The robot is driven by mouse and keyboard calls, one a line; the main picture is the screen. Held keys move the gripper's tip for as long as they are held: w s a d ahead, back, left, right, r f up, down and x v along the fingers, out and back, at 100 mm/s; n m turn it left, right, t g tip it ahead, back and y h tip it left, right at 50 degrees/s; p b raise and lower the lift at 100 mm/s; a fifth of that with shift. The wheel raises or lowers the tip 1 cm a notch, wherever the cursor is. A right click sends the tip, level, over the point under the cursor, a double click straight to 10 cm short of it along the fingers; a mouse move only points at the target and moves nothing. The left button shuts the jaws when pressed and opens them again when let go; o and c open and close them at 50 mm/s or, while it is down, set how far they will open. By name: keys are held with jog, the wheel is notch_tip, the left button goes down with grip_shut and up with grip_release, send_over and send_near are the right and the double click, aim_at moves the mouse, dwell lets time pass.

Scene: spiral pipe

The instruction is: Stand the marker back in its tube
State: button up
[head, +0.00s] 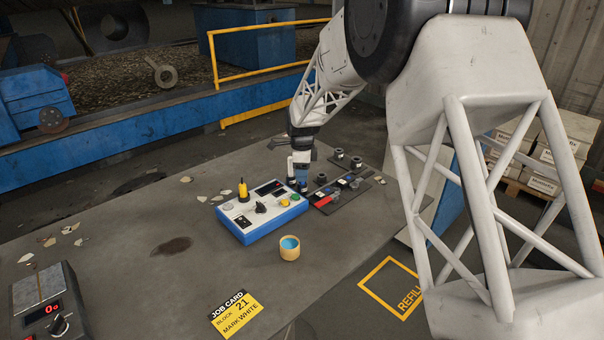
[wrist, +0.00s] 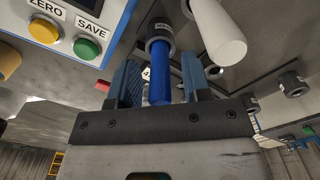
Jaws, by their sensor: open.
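My gripper (head: 302,172) is low over the bench behind the right end of the blue-and-white control box. In the wrist view its two fingers (wrist: 160,82) are apart, one on each side of a blue marker (wrist: 160,70). A gap shows between the marker and the fingers. The far end of the blue marker sits in a dark, labelled tube collar (wrist: 160,32). A white marker (wrist: 218,35) stands close beside it, to the right; its far end is hidden. In the head view, the white marker (head: 290,166) shows left of the gripper.
The control box (head: 262,214) with buttons is next to the gripper. A dark rack (head: 345,193) with black tubes and coloured labels lies to the right.

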notch_tip(320, 180, up, 12)
jog(key=shift+f, duration=0.2)
dwell(0.4)
dwell(0.4)
dwell(0.3)
jog(key=shift+s+d+r, duration=0.1)
jog(key=shift+s+d, duration=0.05)
jog(key=s+d+r+n, duration=0.3)
jog(key=s+d, duration=0.2)
jog(key=s, duration=0.3)
jog(key=s+d+r+n+t, duration=0.1)
jog(key=s+d+r+n, duration=0.3)
jog(key=s, duration=0.5)
jog(key=s+d+r+n, duration=0.2)
jog(key=s+d+r, duration=0.1)
jog(key=s+d, duration=0.4)
jog(key=s+d+f+n, duration=0.1)
jog(key=s+d+n, duration=0.1)
jog(key=s, duration=0.7)
jog(key=s+d+f+n+t, duration=0.1)
jog(key=s+n, duration=0.3)
jog(key=s, duration=0.5)
jog(key=s+d+f+n, duration=0.2)
jog(key=s+d+f, duration=0.1)
jog(key=s, duration=0.7)
jog(key=shift+d+f+n+t, duration=0.3)
jog(key=shift+d+n, duration=0.1)
jog(key=shift+d, duration=0.1)
